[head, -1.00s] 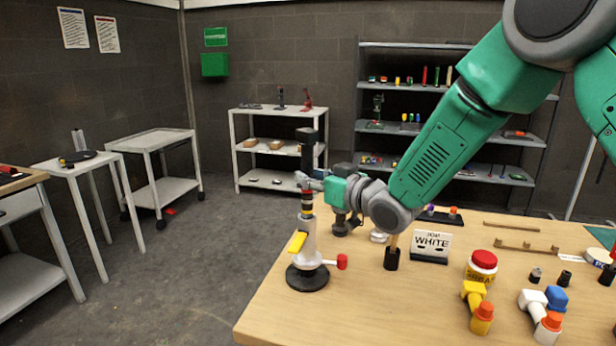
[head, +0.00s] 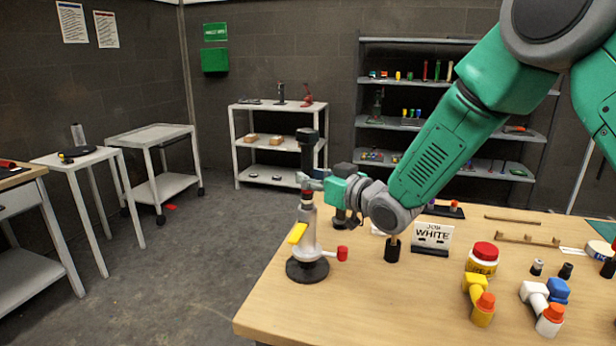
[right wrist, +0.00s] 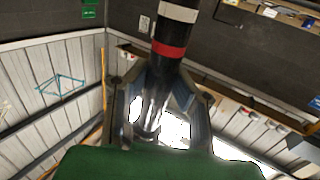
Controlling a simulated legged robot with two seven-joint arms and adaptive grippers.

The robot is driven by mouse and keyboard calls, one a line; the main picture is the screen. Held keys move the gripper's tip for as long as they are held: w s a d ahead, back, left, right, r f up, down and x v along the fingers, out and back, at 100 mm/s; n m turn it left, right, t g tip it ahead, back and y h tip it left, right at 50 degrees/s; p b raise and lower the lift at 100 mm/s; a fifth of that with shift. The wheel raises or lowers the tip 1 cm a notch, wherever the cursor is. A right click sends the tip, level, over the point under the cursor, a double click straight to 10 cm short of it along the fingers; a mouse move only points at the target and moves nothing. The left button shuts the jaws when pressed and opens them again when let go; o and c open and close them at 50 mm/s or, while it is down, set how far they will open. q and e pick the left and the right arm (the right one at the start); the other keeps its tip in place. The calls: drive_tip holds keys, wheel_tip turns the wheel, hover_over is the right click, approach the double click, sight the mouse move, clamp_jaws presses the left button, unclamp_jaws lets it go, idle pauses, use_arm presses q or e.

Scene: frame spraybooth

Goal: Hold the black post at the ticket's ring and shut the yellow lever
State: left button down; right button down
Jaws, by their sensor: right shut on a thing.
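The black post (head: 307,149) stands upright in the pale collar of a stand (head: 308,238) on a round black base. My right gripper (head: 308,184) is shut around the post above the collar. A red band (right wrist: 168,50) and a white band (right wrist: 178,12) show on the post in the right wrist view, with the red one nearer the fingers. The yellow lever (head: 297,234) juts out slanting on the stand's left side. The ticket (head: 432,237) reads "JOB WHITE". My left gripper is out of view.
A red knob (head: 342,253) sticks out from the stand's right side. A black holder (head: 392,250) stands near the ticket. A red-lidded jar (head: 482,258) and several coloured fittings lie to the right. The table front left of them is clear.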

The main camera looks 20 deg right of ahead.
sight(312, 200)
drive_tip(key=shift+f+b, duration=1.7)
drive_tip(key=shift+f, duration=0.95)
drive_tip(key=c, duration=1.3)
unclamp_jaws()
drive_tip(key=shift+s, duration=0.1)
drive_tip(key=shift+d, duration=0.1)
drive_tip(key=shift+s, duration=0.1)
drive_tip(key=v, duration=1.1)
drive_tip(key=shift+s+d, duration=0.25)
drive_tip(key=shift+s, duration=0.05)
